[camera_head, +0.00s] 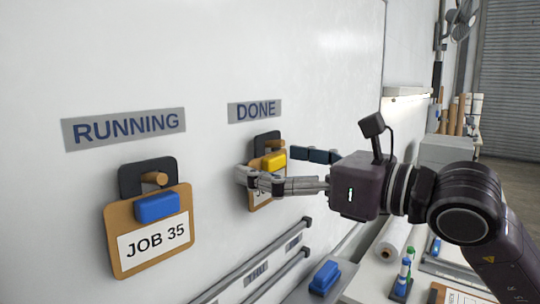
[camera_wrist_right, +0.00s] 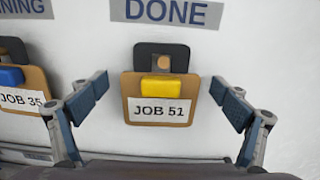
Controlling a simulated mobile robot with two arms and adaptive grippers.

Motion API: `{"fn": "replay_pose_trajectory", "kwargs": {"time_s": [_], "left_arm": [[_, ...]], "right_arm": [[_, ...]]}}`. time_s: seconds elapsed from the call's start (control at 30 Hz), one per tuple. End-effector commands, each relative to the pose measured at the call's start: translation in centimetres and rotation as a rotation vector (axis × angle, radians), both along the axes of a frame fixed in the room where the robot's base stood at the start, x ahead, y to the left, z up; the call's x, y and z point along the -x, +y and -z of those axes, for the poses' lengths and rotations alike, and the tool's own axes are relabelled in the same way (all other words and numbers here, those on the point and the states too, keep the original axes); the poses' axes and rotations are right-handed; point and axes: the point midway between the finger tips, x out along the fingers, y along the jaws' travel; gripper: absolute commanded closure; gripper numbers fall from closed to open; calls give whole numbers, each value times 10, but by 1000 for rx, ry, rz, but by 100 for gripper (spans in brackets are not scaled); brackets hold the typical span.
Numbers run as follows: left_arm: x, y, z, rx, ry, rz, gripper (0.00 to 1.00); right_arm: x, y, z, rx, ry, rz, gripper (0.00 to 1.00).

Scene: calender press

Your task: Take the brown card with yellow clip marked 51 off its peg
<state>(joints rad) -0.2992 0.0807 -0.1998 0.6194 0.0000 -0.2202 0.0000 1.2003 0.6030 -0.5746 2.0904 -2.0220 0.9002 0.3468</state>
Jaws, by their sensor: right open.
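The brown card with the yellow clip (camera_wrist_right: 160,110) hangs on a wooden peg (camera_wrist_right: 163,63) under the DONE label, and its text reads JOB 51 in the right wrist view. In the head view its yellow clip (camera_head: 273,161) shows, while much of the card is hidden behind my right gripper. My right gripper (camera_wrist_right: 159,97) is open, with one finger on each side of the card and clear gaps to its edges. It also shows in the head view (camera_head: 280,168), in front of the card. My left gripper is not in view.
A brown card with a blue clip (camera_head: 151,235), marked JOB 35, hangs under the RUNNING label to the left. Rails (camera_head: 250,268) run along the board below. A bench at the lower right holds a blue object (camera_head: 325,277), a paper roll (camera_head: 392,240) and small bottles (camera_head: 403,277).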

Motion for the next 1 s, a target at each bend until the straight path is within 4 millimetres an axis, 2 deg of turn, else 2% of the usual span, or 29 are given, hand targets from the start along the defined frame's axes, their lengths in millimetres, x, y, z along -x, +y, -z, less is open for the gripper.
{"fn": "replay_pose_trajectory", "kwargs": {"time_s": [0.23,0.6,1.0], "left_arm": [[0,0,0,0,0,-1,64],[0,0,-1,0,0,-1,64],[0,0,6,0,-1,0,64]], "right_arm": [[-2,2,1,1,1,1,7],[-1,2,1,1,1,0,46],[-1,2,0,-2,-1,0,47]]}}
